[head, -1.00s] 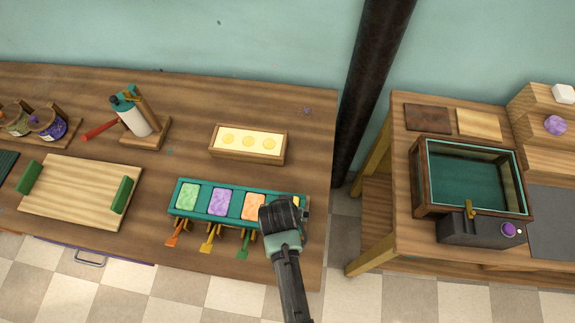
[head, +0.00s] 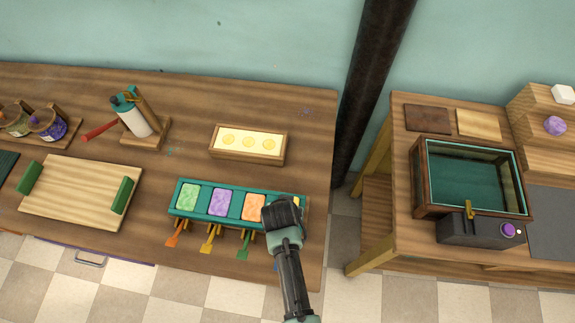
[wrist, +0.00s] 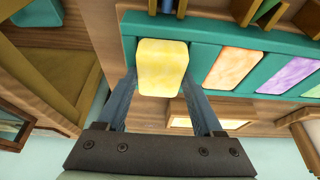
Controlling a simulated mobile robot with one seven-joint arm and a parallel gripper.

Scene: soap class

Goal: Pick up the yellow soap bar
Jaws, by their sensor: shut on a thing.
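The yellow soap bar (wrist: 162,66) sits between the two fingers of my gripper (wrist: 165,88) in the wrist view, at the end slot of the teal soap holder (wrist: 205,35). The fingers are shut on its sides. I cannot tell whether the bar is clear of its slot. In the head view my gripper (head: 286,212) covers the right end of the teal holder (head: 180,211), and only a sliver of yellow (head: 300,203) shows beside it.
Green (head: 187,196), purple (head: 223,202) and orange (head: 254,207) soaps sit in the holder's other slots. Coloured levers stick out along its front. A wooden box with yellow discs (head: 248,143) stands behind. A glass-walled tank (head: 471,178) is on the right-hand table.

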